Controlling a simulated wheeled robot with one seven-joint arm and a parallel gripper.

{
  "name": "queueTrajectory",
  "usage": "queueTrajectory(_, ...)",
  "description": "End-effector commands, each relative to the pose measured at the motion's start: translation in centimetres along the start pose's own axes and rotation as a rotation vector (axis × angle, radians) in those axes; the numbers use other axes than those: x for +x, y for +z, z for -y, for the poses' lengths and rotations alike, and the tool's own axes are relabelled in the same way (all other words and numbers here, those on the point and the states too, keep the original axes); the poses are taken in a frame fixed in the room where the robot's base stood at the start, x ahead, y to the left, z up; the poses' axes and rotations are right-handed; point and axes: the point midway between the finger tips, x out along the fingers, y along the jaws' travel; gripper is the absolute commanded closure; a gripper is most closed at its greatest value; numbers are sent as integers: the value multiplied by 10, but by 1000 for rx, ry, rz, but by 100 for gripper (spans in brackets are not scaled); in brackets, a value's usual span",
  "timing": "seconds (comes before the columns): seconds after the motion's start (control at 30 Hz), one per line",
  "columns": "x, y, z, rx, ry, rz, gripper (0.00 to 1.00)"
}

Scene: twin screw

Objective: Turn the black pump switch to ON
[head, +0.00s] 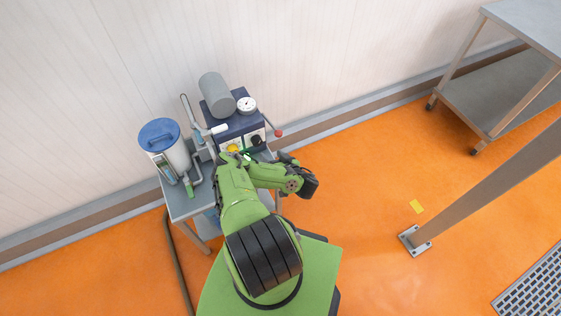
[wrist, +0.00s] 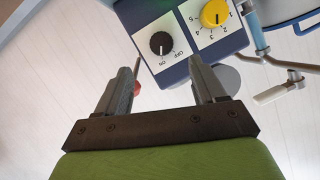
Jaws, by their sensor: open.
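The black pump switch (wrist: 160,43) is a round knob on a white plate marked OFF and ON, on the front of a dark blue box. The wrist view shows it upside down. A small pale mark shows on the knob, but I cannot tell for sure which label it points to. My gripper (wrist: 158,70) is open and empty. Its two fingers point toward the panel, with the switch between and beyond their tips, apart from them. In the head view the black switch (head: 256,140) shows small on the box (head: 235,125), and my green arm hides part of the area below.
A yellow numbered dial (wrist: 214,13) sits beside the switch. A red-knobbed lever (head: 278,133) sticks out at the box's right. A blue-lidded canister (head: 160,132) and pipework stand left on the grey cart (head: 180,206). Orange floor to the right is mostly open, with a metal post (head: 480,190).

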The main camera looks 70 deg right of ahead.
Motion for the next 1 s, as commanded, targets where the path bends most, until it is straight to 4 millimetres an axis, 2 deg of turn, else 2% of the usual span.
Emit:
queueTrajectory(0.03, -16, -8, 1, -2, 5, -3, 31)
queueTrajectory(0.13, -37, -8, 1, 0, 4, -3, 31)
queueTrajectory(0.3, -52, -7, 2, -2, 0, -2, 31)
queueTrajectory(1.0, -51, -7, 2, -5, 2, -5, 31)
